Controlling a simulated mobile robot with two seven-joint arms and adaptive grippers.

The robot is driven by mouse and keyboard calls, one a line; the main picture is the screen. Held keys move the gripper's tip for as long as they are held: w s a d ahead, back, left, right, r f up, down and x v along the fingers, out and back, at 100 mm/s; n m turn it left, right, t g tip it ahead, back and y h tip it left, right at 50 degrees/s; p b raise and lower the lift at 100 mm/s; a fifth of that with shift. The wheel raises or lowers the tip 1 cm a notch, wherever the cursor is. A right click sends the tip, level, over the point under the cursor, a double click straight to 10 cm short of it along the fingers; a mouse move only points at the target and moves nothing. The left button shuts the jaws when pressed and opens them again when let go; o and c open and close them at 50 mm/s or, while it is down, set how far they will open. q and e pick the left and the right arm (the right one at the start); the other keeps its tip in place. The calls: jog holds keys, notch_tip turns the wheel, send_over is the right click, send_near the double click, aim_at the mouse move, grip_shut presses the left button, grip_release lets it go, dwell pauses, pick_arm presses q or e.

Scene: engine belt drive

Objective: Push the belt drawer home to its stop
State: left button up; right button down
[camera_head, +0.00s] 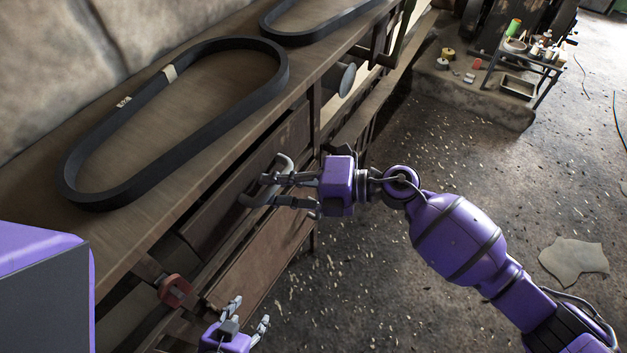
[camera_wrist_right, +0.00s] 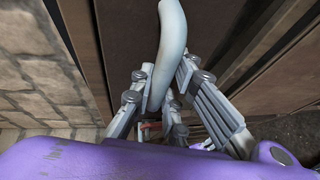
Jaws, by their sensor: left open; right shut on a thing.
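The belt drawer (camera_head: 222,204) is a brown wooden front under the edge of the workbench, at left centre of the head view. Its grey bar handle (camera_head: 284,163) stands out from the front. My right gripper (camera_head: 266,188) is shut on this handle. In the right wrist view, the pale curved handle (camera_wrist_right: 172,45) runs down between the fingers of my right gripper (camera_wrist_right: 160,100). The wrist view shows the dark wood close behind. How far the drawer stands out is hard to tell. My left gripper (camera_head: 250,318) is open and empty, low in the head view, apart from the drawer.
A large black belt (camera_head: 105,196) lies on the bench top (camera_head: 150,228), with a second belt (camera_head: 300,36) behind it. A red knob (camera_head: 175,290) sits below the bench edge. A round grey knob (camera_head: 346,79) projects farther along. Open floor lies to the right.

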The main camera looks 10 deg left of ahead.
jog(key=shift+w+a, duration=0.25)
jog(key=shift+a, duration=0.6)
jog(key=shift+r, duration=0.1)
jog(key=c, duration=1.7)
grip_release()
jog(key=shift+a, duration=0.1)
jog(key=d, duration=0.4)
jog(key=d+r, duration=0.1)
jog(key=d, duration=0.3)
jog(key=w+d+r, duration=0.1)
jog(key=d, duration=0.3)
